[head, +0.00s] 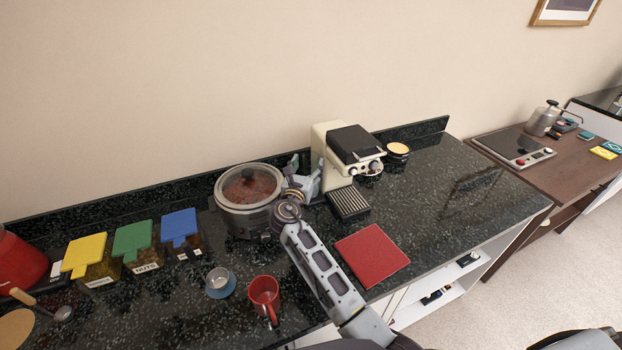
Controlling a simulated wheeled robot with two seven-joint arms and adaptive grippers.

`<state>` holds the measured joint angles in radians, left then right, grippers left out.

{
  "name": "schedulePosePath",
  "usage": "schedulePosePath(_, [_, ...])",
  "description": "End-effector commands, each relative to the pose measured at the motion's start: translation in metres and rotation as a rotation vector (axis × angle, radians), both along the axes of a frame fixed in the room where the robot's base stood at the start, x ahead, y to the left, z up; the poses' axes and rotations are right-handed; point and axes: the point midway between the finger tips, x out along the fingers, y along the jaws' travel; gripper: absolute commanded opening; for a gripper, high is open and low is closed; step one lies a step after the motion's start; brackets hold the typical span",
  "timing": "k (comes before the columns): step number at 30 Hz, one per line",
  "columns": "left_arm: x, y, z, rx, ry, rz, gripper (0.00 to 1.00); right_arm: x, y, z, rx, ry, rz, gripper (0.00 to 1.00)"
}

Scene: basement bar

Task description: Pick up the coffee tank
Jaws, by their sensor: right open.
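A cream and black coffee machine (327,150) stands against the back of the dark stone counter, with a slatted drip tray (348,203) in front of it. A small dark round container with a tan top (398,153) stands just right of the machine; it may be the coffee tank, but I cannot tell for sure. My right gripper (306,168) is open, between the slow cooker and the coffee machine, left of the machine's body. I see nothing between its fingers. My wrist hides part of the counter there. My left gripper is not in view.
A slow cooker (243,216) stands close left of my right gripper. A red square board (372,255), a red mug (264,295) and a small cup (219,280) lie nearer the front. Lidded boxes (135,245) stand at left. The counter's right end is clear.

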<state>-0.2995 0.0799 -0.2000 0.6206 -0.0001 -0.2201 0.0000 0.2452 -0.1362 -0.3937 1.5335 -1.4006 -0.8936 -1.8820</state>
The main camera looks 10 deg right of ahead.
Motion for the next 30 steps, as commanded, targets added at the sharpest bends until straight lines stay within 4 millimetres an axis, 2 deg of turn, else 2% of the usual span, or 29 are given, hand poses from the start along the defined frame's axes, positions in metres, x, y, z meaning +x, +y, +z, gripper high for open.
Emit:
schedulePosePath(10, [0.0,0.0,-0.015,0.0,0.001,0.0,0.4,0.022,-0.011,-0.001,0.0,-0.001,0.0,0.64])
schedulePosePath(27, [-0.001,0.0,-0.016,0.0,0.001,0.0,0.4,0.024,-0.012,0.0,0.0,0.0,0.0,0.64])
schedulePosePath(30, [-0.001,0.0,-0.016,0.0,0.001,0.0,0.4,0.024,-0.012,0.0,0.0,0.0,0.0,0.52])
